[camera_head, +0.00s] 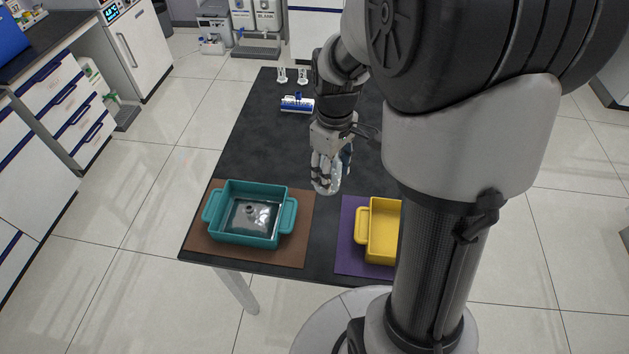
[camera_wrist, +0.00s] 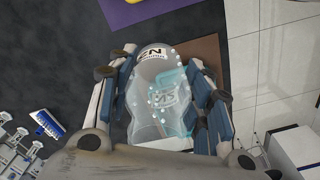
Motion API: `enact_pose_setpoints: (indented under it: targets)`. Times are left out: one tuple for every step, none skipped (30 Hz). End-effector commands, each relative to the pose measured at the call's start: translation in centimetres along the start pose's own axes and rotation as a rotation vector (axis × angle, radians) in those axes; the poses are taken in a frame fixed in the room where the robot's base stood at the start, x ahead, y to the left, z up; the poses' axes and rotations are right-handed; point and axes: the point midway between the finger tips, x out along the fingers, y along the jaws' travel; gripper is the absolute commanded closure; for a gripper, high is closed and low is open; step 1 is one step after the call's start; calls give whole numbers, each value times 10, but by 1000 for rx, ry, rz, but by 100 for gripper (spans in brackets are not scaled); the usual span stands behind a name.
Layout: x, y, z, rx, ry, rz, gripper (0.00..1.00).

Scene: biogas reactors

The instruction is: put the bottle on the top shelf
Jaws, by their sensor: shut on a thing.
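My gripper (camera_head: 331,172) is above the black table, with its fingers pointing down. It is shut on a clear bottle (camera_head: 326,186), gripped from both sides. In the wrist view the bottle (camera_wrist: 158,100) lies between the two sets of fingers of my gripper (camera_wrist: 157,75). It is see-through, with a white and dark label near its far end and small round dots on its side. My fingers cover parts of its sides. I cannot make out a top shelf in either view.
A teal tray (camera_head: 242,239) stands on a brown mat (camera_head: 299,240) at the table's front left. A yellow tray (camera_head: 379,255) stands on a purple mat (camera_head: 348,255), partly behind my arm. A blue-and-white rack (camera_head: 297,104) and small clear vessels (camera_head: 281,75) stand at the far end.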

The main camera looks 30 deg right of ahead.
Motion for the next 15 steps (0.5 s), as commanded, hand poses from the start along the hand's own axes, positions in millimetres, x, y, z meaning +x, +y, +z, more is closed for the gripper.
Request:
enact_pose_setpoints:
  targets:
    - [-6,1,2,-8,1,1,82]
    - [-7,2,4,-13,1,0,82]
    - [-5,2,5,-18,-1,-1,82]
    - [-1,2,5,-20,-2,-2,82]
    - [4,2,6,-21,-3,-3,82]
    - [13,2,6,-22,-5,-5,82]
    - [21,2,6,-22,-5,-4,82]
    - [29,1,6,-22,-5,-5,82]
    - [41,1,6,-21,-6,-5,82]
    - [50,1,6,-21,-5,-5,82]
    - [58,1,6,-21,-6,-5,82]
    - [69,1,6,-21,-5,-4,82]
    - [77,1,6,-21,-5,-4,82]
    - [85,1,6,-21,-5,-4,82]
    - [96,1,6,-21,-4,-4,82]
